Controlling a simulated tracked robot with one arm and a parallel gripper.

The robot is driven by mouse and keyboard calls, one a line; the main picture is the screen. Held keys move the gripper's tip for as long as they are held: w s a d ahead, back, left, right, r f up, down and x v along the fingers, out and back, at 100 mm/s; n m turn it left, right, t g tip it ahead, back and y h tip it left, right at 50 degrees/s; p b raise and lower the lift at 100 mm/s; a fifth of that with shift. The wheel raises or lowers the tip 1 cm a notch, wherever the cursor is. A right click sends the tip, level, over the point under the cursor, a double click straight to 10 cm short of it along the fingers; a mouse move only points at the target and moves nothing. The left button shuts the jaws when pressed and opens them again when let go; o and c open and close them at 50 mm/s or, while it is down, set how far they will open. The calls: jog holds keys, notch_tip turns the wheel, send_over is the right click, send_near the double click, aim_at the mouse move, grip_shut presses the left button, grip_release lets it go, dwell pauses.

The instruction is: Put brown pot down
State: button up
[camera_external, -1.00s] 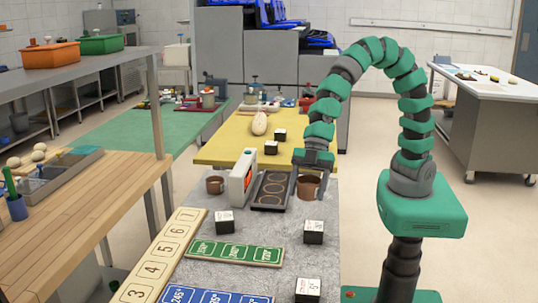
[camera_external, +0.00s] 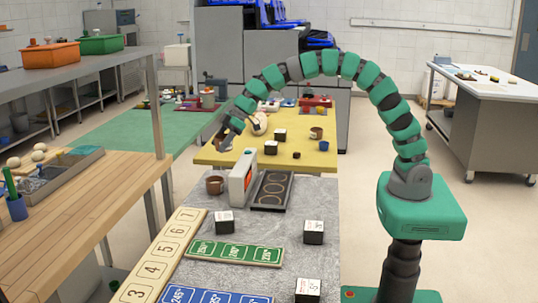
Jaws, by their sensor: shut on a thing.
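My gripper (camera_external: 226,137) is shut on a brown pot (camera_external: 224,146), which it partly hides. It holds the pot over the left edge of the yellow table (camera_external: 213,154); I cannot tell whether the pot touches the tabletop. A similar brown pot (camera_external: 214,185) stands on the grey table, left of a white and orange box (camera_external: 240,178).
A pale oblong thing (camera_external: 260,123) and dark-and-white cubes (camera_external: 271,147) sit on the yellow table. A black tray with rings (camera_external: 272,190) lies on the grey table (camera_external: 308,200), with clear space to its right. A wooden bench (camera_external: 110,190) stands at left.

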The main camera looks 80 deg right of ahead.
jog(key=w+d+m+t+h, duration=0.1)
jog(key=w+d+m, duration=0.15)
jog(key=d, duration=0.95)
jog(key=w+d+m+h, duration=0.1)
jog(key=w+d+m, duration=0.15)
jog(key=d, duration=0.95)
jog(key=s+d+f+m+h, duration=0.1)
jog(key=s+d+m+h, duration=0.15)
jog(key=d, duration=1.75)
jog(key=shift+n, duration=0.25)
jog(key=shift+d+f+b, duration=0.15)
jog(key=shift+f+b, duration=0.3)
jog(key=shift+f, duration=1.8)
jog(key=shift+f, duration=0.15)
notch_tip(320, 180, down, 10)
jog(key=shift+r+b, duration=0.1)
jog(key=shift+b, duration=0.4)
